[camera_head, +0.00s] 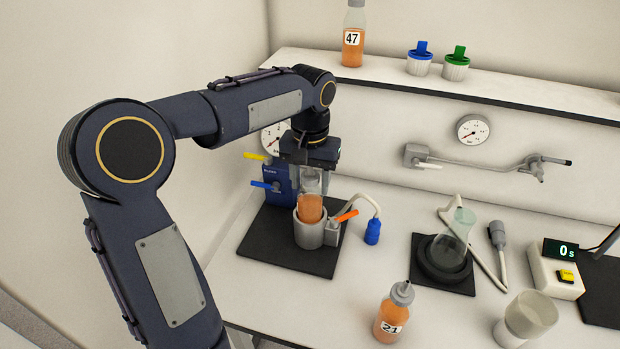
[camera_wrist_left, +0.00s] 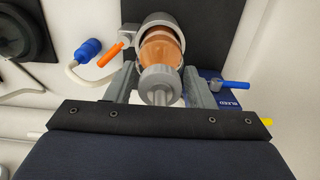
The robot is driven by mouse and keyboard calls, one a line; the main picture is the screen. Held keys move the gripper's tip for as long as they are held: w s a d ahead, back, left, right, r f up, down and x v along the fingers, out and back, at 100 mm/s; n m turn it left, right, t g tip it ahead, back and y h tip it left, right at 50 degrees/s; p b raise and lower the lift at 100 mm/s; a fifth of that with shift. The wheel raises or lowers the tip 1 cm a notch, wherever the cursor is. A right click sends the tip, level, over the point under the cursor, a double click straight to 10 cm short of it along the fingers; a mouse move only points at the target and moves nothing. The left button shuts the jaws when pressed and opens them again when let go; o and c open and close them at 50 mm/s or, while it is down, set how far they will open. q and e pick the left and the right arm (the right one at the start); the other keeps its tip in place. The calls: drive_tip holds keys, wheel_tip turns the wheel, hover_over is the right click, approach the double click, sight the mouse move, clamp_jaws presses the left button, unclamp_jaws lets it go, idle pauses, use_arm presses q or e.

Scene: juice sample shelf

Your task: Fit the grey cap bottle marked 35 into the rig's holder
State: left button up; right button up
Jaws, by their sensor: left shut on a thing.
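A grey cap bottle (camera_head: 311,206) with orange juice stands roughly upright at the grey holder (camera_head: 309,234) of the rig, its lower part inside the cup. No number on it shows from here. My left gripper (camera_head: 312,174) is shut on this bottle from above. In the left wrist view the grey cap (camera_wrist_left: 159,84) sits between the two fingers, and the holder's ring (camera_wrist_left: 157,20) goes around the bottle's lower end. How deep the bottle sits is hard to tell. My right gripper is not in view.
The rig has a black base (camera_head: 270,248), an orange lever (camera_head: 347,215) and a blue lever (camera_head: 264,185). Bottle 21 (camera_head: 392,315) stands at the front, bottle 47 (camera_head: 353,40) on the shelf. A flask (camera_head: 454,240) and a timer (camera_head: 557,270) stand to the right.

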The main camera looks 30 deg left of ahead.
sight(310, 175)
use_arm(q)
drive_tip(key=shift+f+b, duration=1.2)
drive_tip(key=shift+f, duration=0.65)
drive_tip(key=o, duration=1.5)
drive_tip(key=shift+o, duration=0.2)
wheel_tip(310, 175, up, 7)
drive_tip(key=shift+f, duration=0.1)
drive_tip(key=shift+r, duration=0.5)
drive_tip(key=shift+s, duration=0.2)
drive_tip(key=s+d+f+t+h, duration=0.2)
drive_tip(key=s+f, duration=0.3)
drive_tip(key=s, duration=0.6)
drive_tip(key=s+d+f+m+t+h, duration=0.1)
drive_tip(key=s+d+f+t, duration=0.2)
drive_tip(key=s, duration=0.7)
wheel_tip(310, 175, down, 2)
drive_tip(key=shift+s+d+f+t+h, duration=0.1)
drive_tip(key=shift+s+d+t+h, duration=0.25)
drive_tip(key=shift+d, duration=0.8)
